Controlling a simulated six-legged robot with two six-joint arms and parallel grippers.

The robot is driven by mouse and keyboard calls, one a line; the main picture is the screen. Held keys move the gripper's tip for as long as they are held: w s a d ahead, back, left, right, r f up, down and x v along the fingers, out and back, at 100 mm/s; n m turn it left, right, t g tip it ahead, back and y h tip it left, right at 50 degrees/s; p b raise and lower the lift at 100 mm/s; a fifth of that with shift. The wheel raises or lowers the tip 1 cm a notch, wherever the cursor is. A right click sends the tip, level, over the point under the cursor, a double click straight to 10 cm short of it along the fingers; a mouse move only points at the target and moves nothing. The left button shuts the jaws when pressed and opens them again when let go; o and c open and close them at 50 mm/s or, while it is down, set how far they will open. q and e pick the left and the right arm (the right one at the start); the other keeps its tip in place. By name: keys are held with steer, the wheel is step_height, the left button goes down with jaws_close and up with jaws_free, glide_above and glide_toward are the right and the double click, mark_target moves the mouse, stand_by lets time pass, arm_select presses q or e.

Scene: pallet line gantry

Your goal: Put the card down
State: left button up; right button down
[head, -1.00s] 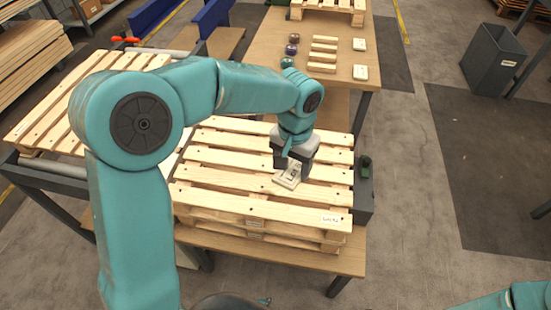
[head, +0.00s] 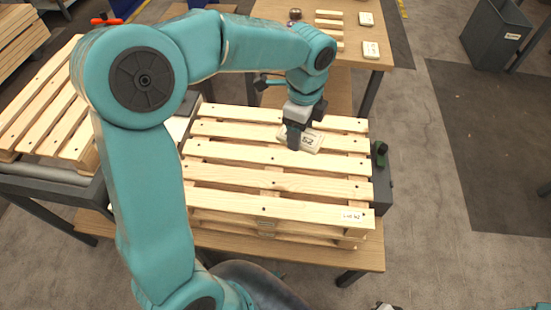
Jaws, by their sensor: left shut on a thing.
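The card (head: 311,141) is a small cream tile with dark marks that look like "52". My left gripper (head: 294,140) is shut on it, over the far part of the stacked pallets (head: 270,182). The card's near-left part is hidden behind the gripper fingers. I cannot tell whether the card touches the slats or hangs just above them. My right gripper is not in view; only a small bit of teal shows at the bottom right edge.
A wooden table (head: 285,12) behind holds two cream cards (head: 370,50), short wooden strips (head: 328,22) and a dark ball (head: 295,14). A grey bin (head: 495,35) is at the far right. Another pallet (head: 45,110) lies left.

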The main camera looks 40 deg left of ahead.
mark_target(288, 182)
arm_select(q)
steer(key=m, duration=0.2)
steer(key=s+a+m+b, duration=0.1)
steer(key=m, duration=0.1)
steer(key=shift+a+f+m, duration=0.15)
steer(key=shift+f+m, duration=0.05)
steer(key=shift+m, duration=0.1)
steer(key=shift+a+f, duration=0.1)
steer(key=shift+f, duration=0.2)
steer(key=shift+m, duration=0.3)
step_height(288, 182, down, 20)
steer(key=b, duration=0.2)
steer(key=shift+r+b, duration=0.2)
steer(key=shift+b, duration=0.2)
steer(key=shift+r, duration=0.1)
steer(key=o, duration=1)
steer(key=shift+f, duration=0.2)
steer(key=shift+o, duration=0.2)
steer(key=shift+r, duration=0.1)
